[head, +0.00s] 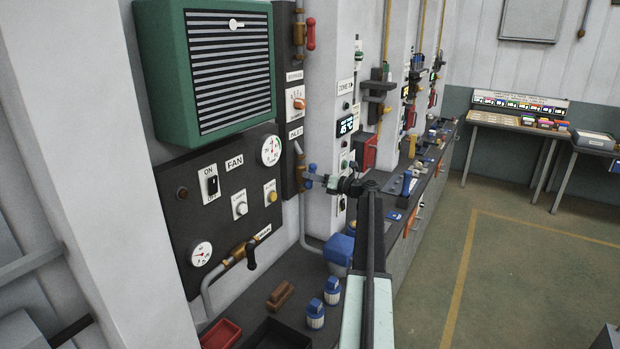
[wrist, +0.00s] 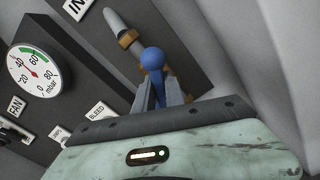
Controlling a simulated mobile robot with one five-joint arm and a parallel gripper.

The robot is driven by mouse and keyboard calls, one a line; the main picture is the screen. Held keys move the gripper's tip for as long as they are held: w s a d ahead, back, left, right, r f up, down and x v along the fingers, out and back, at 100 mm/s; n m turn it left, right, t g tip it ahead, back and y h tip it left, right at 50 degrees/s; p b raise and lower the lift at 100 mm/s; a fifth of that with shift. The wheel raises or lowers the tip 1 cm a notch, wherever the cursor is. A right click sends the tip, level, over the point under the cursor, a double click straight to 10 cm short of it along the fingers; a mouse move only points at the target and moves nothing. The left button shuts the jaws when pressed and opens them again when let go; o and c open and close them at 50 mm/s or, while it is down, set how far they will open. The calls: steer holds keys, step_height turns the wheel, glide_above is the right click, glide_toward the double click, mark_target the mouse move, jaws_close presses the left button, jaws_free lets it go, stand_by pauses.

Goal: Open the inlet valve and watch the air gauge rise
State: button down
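The inlet valve has a blue handle (head: 312,168) on a brass fitting and grey pipe, below the INLET label (head: 296,132). My gripper (head: 318,180) is at the handle. In the wrist view the blue handle (wrist: 152,60) stands between my two grey fingers (wrist: 157,92), which appear closed on its lower part. The round white air gauge (head: 270,150) is on the dark panel left of the valve. In the wrist view the gauge (wrist: 34,75) is marked in mbar with a green band; I cannot read its needle surely.
The dark panel holds a FAN switch (head: 212,183), other knobs and a second gauge (head: 201,254). A green louvred box (head: 215,70) hangs above. Below, the bench holds blue-capped jars (head: 315,313) and a red tray (head: 221,335). The floor to the right is open.

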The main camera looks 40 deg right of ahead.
steer(key=n, duration=0.5)
steer(key=shift+n, duration=0.4)
steer(key=c, duration=1.4)
jaws_free()
steer(key=shift+s, duration=0.1)
steer(key=v, duration=0.7)
steer(key=shift+s, duration=0.3)
